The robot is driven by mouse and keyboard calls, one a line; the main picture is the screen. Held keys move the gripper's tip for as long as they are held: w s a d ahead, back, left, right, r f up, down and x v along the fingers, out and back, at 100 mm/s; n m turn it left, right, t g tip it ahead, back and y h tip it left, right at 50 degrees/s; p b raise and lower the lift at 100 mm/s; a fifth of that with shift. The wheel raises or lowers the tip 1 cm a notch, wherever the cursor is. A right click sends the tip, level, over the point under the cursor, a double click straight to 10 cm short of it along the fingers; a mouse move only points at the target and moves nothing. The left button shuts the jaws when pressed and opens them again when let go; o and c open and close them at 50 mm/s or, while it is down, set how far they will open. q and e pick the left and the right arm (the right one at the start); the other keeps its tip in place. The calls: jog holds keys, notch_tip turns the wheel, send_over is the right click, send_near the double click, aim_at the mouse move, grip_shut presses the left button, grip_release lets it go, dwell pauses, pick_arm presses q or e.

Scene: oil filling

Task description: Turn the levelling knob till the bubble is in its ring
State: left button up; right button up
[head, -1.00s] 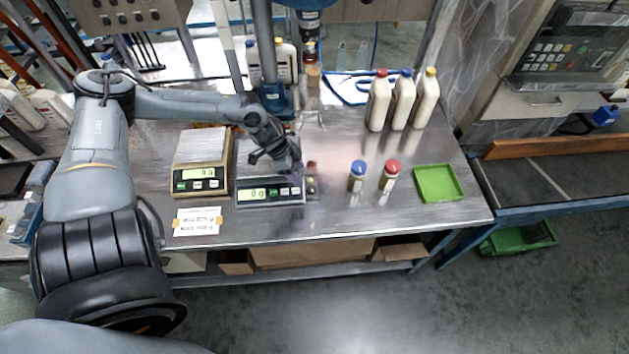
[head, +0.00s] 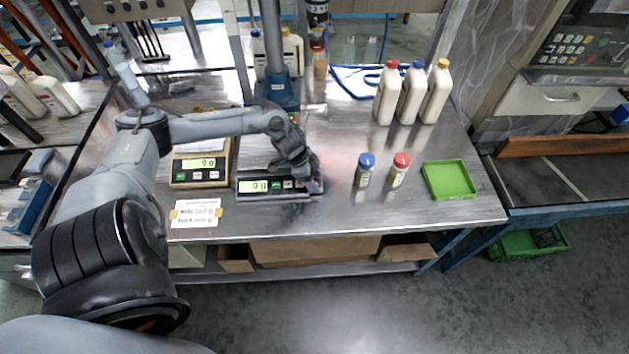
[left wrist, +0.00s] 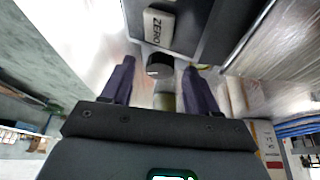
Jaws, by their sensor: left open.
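The dark scale (head: 262,187) with a lit green display stands near the front of the bench. Its corner with a ZERO button shows in the left wrist view (left wrist: 157,28). A round black knob (left wrist: 159,65) sits just past that corner. My left gripper (head: 309,181) is low at the scale's right end. In the left wrist view its fingers stand apart either side of the knob, with gaps visible. A small dull yellow-green round thing (left wrist: 164,101) lies below the knob, partly hidden; I cannot tell bubble or ring. My right gripper is not in view.
A beige scale (head: 200,172) stands left, with a label card (head: 196,213) in front. Two small capped bottles (head: 364,172) (head: 399,172), a green tray (head: 447,181) and white bottles (head: 411,94) stand to the right. A blue-grey column (head: 277,85) rises behind the scale.

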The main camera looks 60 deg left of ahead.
pick_arm(q)
jog(key=shift+w+d+f, duration=0.1)
jog(key=shift+w+f, duration=0.05)
jog(key=shift+f, duration=0.15)
jog(key=c, duration=1)
jog(key=shift+m+g+h+b, duration=0.3)
jog(key=shift+m+g+b, duration=0.1)
jog(key=shift+m, duration=1.1)
jog(key=shift+c, duration=0.2)
jog(key=o, duration=1)
jog(key=shift+o, duration=0.2)
